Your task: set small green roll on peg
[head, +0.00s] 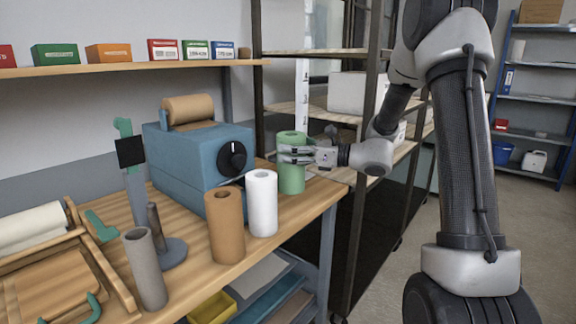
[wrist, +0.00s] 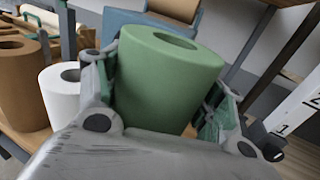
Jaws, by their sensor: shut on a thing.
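The small green roll (head: 291,180) is upright near the right end of the bench, with its hollow core facing up. My gripper (head: 296,154) is shut on its upper part from the right. In the wrist view the green roll (wrist: 160,85) sits between the two fingers (wrist: 165,105). I cannot tell whether its bottom touches the bench. A short grey-brown upright peg (head: 155,226) stands over a round blue-grey base (head: 173,252) at the left, well away from the roll. A taller post with a black block (head: 131,151) stands behind it.
A shelf rack (head: 320,110) is behind my gripper.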

